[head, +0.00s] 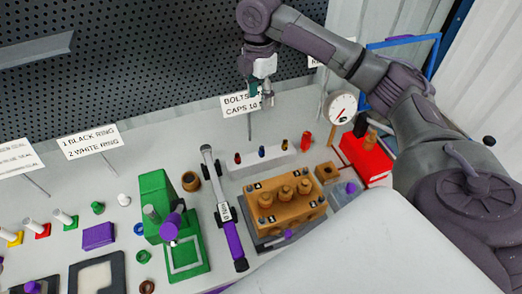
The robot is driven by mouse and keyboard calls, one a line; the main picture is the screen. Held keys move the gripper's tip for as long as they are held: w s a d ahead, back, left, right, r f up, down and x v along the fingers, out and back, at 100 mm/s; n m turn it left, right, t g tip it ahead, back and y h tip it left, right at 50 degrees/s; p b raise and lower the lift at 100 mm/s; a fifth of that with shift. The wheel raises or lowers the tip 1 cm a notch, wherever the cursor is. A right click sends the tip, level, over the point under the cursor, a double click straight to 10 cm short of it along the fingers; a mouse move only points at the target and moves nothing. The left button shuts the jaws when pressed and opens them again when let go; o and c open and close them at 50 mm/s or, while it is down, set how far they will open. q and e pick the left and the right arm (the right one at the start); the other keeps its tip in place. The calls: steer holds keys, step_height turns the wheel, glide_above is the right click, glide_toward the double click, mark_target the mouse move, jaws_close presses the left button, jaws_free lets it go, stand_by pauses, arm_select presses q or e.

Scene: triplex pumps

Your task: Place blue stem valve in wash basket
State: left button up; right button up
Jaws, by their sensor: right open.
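A small blue-topped piece (262,152), which looks like the blue stem valve, stands upright in the middle of a white rack (270,164) between a red-topped and an orange-topped one. My right gripper (260,98) is open and points down above and behind the rack, in front of the "BOLTS CAPS 10" sign. It appears empty and apart from the valve. A blue frame (405,42) at the upper right, partly behind my right arm, may be the wash basket's rim; I cannot tell. My left gripper is out of view.
An orange pump block (284,212) stands in front of the rack. A torque wrench (222,208) and a green press (160,200) are to its left. A round gauge (341,108) and a red box (365,158) are to the right, near my arm. Sign posts stand along the back.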

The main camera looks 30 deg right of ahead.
step_height(320, 180, down, 8)
steer(key=b, duration=0.7)
steer(key=p, duration=0.2)
glide_above(262, 147)
steer(key=f, duration=0.7)
steer(key=shift+w+a+f, duration=0.25)
steer(key=shift+w+f, duration=0.05)
steer(key=shift+f, duration=0.05)
steer(key=f, duration=0.1)
steer(key=f+p, duration=0.1)
steer(key=f, duration=0.2)
steer(key=shift+s+d+f+p, duration=0.2)
steer(key=shift+s+f+p, duration=0.1)
steer(key=shift+f+p, duration=0.1)
steer(key=shift+f, duration=0.35)
steer(key=shift+c, duration=0.3)
jaws_close()
